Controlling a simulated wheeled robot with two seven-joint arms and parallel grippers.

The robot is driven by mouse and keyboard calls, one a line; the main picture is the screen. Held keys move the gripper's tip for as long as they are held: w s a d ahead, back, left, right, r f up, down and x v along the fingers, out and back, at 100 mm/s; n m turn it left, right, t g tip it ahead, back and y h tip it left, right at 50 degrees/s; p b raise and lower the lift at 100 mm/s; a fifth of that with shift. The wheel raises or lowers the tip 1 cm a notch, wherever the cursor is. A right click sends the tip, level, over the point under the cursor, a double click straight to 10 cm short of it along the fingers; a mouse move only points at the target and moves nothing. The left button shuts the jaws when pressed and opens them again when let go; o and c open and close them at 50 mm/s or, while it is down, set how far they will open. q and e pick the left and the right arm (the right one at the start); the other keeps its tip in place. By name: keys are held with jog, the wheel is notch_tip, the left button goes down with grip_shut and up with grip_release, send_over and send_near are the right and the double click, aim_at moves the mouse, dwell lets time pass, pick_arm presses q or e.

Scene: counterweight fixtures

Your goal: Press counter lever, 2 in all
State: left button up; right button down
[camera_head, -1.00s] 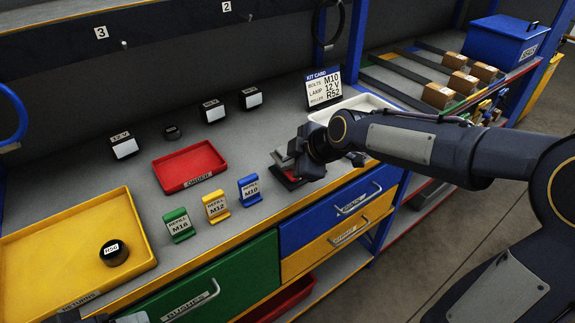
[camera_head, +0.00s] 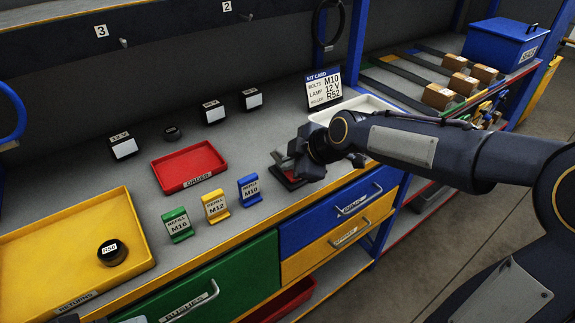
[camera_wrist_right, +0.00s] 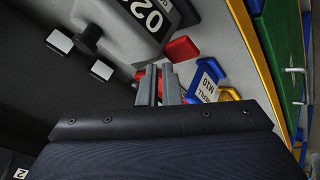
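The counter (camera_wrist_right: 135,25) is a grey housing with a dark number window at the top of the right wrist view. The window shows the digits 0 and 2, turned in this view. A red tab (camera_wrist_right: 182,48), apparently its lever, sticks out beside it. My right gripper (camera_head: 281,157) is over the bench right of the red tray and hides most of the counter in the head view. In the right wrist view its two grey fingers (camera_wrist_right: 160,70) lie side by side, apparently shut and empty, with tips near the red tab; contact cannot be told. Only bits of my left gripper seem to show at the bottom left.
A red ORDER tray (camera_head: 214,174) and a yellow RETURNS tray (camera_head: 140,236) with a black roller (camera_head: 112,252) lie left. Green (camera_head: 178,226), yellow (camera_head: 215,207) and blue (camera_head: 249,190) refill cards stand along the front edge. A kit card (camera_head: 323,88) stands behind.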

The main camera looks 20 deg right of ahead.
jog(key=shift+s+d+f, duration=0.15)
jog(key=shift+f, duration=0.4)
jog(key=shift+s+d+f, duration=0.1)
jog(key=shift+f, duration=0.45)
jog(key=shift+w, duration=0.2)
jog(key=shift+r, duration=0.1)
jog(key=shift+w+d+r+p, duration=0.1)
jog(key=shift+w+r+p, duration=0.2)
jog(key=shift+r, duration=0.3)
jog(key=shift+w+d+r+p, duration=0.15)
jog(key=shift+r+p, duration=0.15)
jog(key=shift+r, duration=0.3)
jog(key=shift+w+a+r+p, duration=0.1)
jog(key=shift+w+r+p, duration=0.2)
jog(key=shift+r, duration=0.3)
jog(key=shift+d+r, duration=0.2)
jog(key=shift+s+d+r, duration=0.1)
jog(key=shift+r, duration=0.1)
jog(key=shift+r+p, duration=0.15)
jog(key=shift+p, duration=0.2)
jog(key=shift+a, duration=0.25)
